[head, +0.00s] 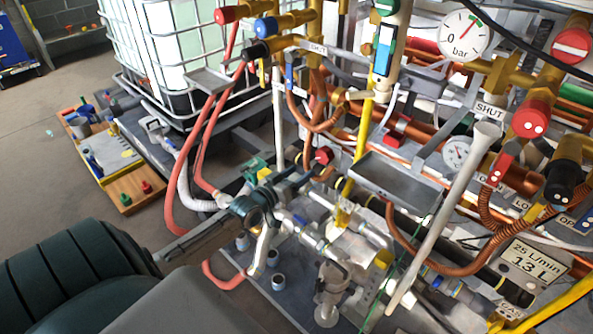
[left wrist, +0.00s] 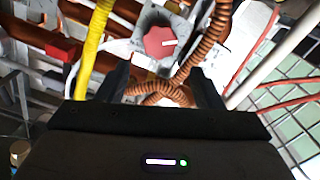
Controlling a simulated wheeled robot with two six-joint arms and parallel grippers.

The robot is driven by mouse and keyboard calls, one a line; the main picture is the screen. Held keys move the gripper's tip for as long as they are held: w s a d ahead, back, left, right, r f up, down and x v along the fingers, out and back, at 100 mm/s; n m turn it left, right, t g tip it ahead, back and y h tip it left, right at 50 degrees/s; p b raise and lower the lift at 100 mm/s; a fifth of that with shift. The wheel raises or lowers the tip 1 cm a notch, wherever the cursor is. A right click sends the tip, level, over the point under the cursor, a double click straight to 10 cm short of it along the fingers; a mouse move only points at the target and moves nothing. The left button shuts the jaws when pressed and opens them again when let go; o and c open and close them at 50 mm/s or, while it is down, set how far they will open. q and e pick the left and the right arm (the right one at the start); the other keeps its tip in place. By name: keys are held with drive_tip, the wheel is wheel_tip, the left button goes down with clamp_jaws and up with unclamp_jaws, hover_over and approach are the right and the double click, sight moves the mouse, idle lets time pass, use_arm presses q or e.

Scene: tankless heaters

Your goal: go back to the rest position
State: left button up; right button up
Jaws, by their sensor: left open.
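My left arm comes in from the lower left of the head view and reaches into the pipework. Its far end is hard to tell apart from the pipes there. In the left wrist view my left gripper (left wrist: 160,72) is open, its two dark fingers apart. Nothing is held between them. Copper corrugated hoses (left wrist: 158,92) cross in the gap between the fingers in the picture; I cannot tell how far beyond them they are. A red knob (left wrist: 160,42) on a grey mount is just above that gap. My right gripper is not in view.
A yellow pipe (left wrist: 92,45) runs left of the fingers. In the head view, a pressure gauge (head: 464,36), red valve handle (head: 531,119) and grey tray (head: 395,178) crowd the right. A caged white tank (head: 165,50) stands behind. Open floor (head: 45,165) lies left.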

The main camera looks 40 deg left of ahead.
use_arm(q)
drive_tip(key=shift+s, duration=0.15)
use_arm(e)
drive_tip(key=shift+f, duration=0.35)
